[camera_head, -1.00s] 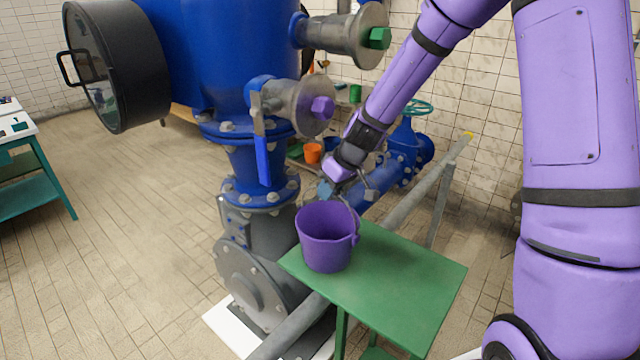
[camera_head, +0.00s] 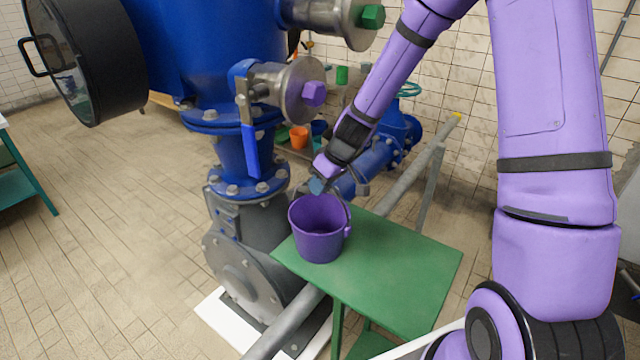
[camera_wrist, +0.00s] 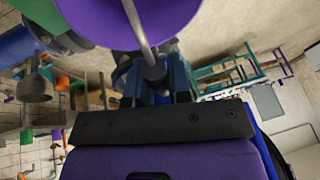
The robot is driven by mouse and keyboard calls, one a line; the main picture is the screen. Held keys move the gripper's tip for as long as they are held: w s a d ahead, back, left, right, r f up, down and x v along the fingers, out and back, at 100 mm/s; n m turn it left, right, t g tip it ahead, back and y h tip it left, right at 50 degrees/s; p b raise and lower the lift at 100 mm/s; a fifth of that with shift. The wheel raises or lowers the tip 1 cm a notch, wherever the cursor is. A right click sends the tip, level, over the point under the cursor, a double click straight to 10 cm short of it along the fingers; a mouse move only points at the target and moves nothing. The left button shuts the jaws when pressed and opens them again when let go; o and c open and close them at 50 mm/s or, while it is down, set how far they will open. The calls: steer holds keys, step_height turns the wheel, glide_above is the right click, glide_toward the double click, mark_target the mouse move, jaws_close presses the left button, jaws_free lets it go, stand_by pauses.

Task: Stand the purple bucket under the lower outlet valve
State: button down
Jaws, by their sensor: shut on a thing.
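The purple bucket (camera_head: 319,232) is upright at the left corner of the green table, below and slightly right of the lower outlet valve. I cannot tell whether its base touches the tabletop. The lower outlet valve (camera_head: 300,90) is a grey flanged stub with a purple hex plug and a blue-handled lever hanging down. My gripper (camera_head: 325,187) is at the bucket's back rim and shut on its handle. In the wrist view the grey handle (camera_wrist: 139,30) runs between the fingers (camera_wrist: 155,85), and the purple bucket (camera_wrist: 165,12) fills the top.
The green table (camera_head: 400,265) has free room right of the bucket. An upper outlet (camera_head: 350,20) with a green plug sits above. A blue pump body (camera_head: 215,70) and flanged pipe stand left. An orange bucket (camera_head: 299,137) stands farther back.

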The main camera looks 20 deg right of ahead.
steer(key=c, duration=1.1)
jaws_free()
steer(key=shift+o, duration=0.2)
steer(key=v, duration=1.2)
steer(key=s+r+m+t+h, duration=0.1)
steer(key=s+r+m, duration=0.1)
steer(key=s+r, duration=0.3)
steer(key=s+d+r+m+h, duration=0.1)
steer(key=s+r, duration=0.5)
steer(key=s, duration=0.7)
steer(key=s+d+r+m+t+h, duration=0.1)
steer(key=s+r+m+h, duration=0.1)
steer(key=s+r, duration=0.4)
steer(key=shift+s+d+r+m+t, duration=0.25)
steer(key=shift+s+m, duration=0.45)
steer(key=shift+s, duration=1.05)
